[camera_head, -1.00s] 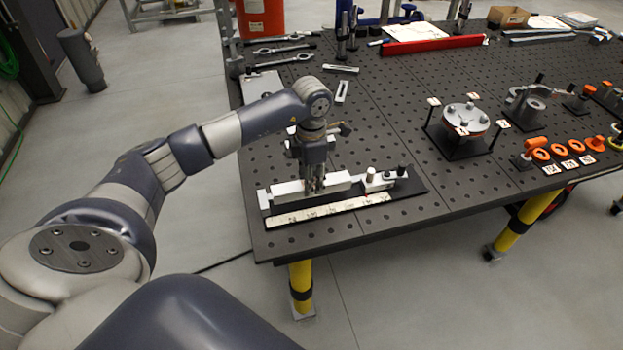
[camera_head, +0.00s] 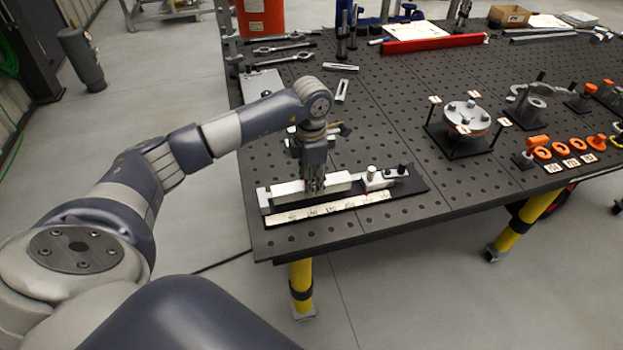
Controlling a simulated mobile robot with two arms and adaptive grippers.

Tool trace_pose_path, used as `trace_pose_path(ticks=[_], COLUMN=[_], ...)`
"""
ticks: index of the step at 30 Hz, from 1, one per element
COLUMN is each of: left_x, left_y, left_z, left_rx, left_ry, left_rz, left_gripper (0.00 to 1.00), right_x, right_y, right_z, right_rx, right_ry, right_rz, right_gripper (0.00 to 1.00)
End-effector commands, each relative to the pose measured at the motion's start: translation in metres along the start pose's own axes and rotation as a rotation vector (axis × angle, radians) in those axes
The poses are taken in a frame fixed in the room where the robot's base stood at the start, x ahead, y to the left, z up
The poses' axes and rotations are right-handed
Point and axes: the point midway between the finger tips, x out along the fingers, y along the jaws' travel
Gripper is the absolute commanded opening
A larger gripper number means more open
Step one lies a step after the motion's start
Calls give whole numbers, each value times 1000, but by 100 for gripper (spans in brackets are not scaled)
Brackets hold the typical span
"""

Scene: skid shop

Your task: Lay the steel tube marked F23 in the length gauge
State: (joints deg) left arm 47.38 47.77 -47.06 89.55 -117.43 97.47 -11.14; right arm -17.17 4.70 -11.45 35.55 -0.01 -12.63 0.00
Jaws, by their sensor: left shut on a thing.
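I cannot tell whether the tube touches the gauge. My right gripper is not in view.
On the table (camera_head: 390,125), a round flanged fixture (camera_head: 466,117) stands right of the gauge, with orange clamps and rings (camera_head: 556,149) at the right edge. Wrenches (camera_head: 283,48) and a red bar (camera_head: 433,44) lie at the back. The table between gauge and red bar is mostly clear.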

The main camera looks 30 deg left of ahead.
Motion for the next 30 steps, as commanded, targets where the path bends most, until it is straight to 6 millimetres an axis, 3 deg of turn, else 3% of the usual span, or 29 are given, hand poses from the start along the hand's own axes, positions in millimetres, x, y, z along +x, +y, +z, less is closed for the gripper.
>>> trace_pose_path(ticks=[30], left_x=[20], left_y=[1], left_z=[0], left_rx=[-1], left_ry=[-1], left_rz=[1], left_gripper=[6], right_x=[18], right_y=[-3], right_z=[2], right_rx=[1], right_ry=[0], right_rz=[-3], right_gripper=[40])
